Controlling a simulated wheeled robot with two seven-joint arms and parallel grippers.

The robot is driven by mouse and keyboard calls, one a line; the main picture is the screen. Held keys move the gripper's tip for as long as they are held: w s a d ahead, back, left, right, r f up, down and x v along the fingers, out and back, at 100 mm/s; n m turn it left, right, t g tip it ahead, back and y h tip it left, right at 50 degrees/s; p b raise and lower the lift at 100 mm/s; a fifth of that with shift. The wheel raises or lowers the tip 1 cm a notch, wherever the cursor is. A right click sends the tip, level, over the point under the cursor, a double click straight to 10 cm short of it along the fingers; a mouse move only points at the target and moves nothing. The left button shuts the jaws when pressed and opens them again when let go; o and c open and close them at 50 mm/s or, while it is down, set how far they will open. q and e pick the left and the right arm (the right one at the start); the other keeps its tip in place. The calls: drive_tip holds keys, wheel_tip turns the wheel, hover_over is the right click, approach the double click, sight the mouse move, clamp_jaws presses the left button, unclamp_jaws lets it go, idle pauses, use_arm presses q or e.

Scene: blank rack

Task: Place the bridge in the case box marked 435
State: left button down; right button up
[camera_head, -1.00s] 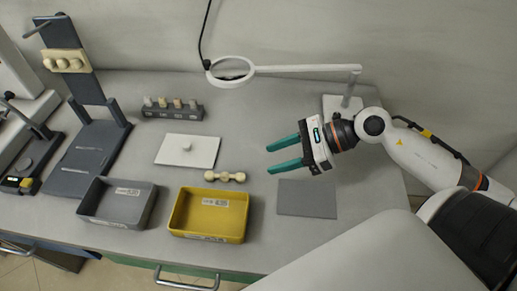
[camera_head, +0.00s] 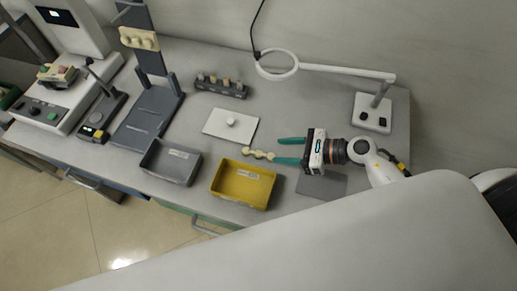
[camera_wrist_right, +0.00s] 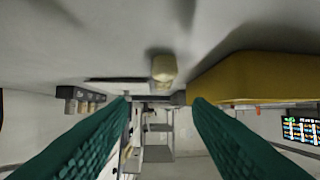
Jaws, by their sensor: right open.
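The bridge (camera_head: 258,154), a short row of cream tooth shapes, lies on the bench behind the yellow case box (camera_head: 243,202). The yellow box's label appears to read 435, though it is small. My right gripper (camera_head: 278,151) is open and low over the bench, its teal fingers pointing left at the bridge's right end. In the right wrist view the bridge (camera_wrist_right: 164,68) shows end-on ahead of the gap between the open fingers (camera_wrist_right: 161,100), not held. The yellow box (camera_wrist_right: 262,78) shows to the right there. My left gripper is out of view.
A grey case box (camera_head: 171,180) stands left of the yellow one. A white plate with a knob (camera_head: 230,124) and a blank rack (camera_head: 221,90) are behind. A grey mat (camera_head: 325,186) lies under my right arm. A magnifier lamp (camera_head: 373,112) stands back right.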

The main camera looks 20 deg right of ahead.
sight(259, 153)
drive_tip(key=shift+x, duration=0.8)
drive_tip(key=p+x, duration=0.1)
drive_tip(key=x, duration=0.1)
drive_tip(key=p+x, duration=0.1)
drive_tip(key=x, duration=0.1)
drive_tip(key=shift+s+a+f, duration=0.1)
drive_tip(key=shift+s+f, duration=0.05)
drive_tip(key=shift+f, duration=0.1)
drive_tip(key=shift+w+a+f, duration=0.25)
drive_tip(key=shift+a, duration=0.15)
clamp_jaws()
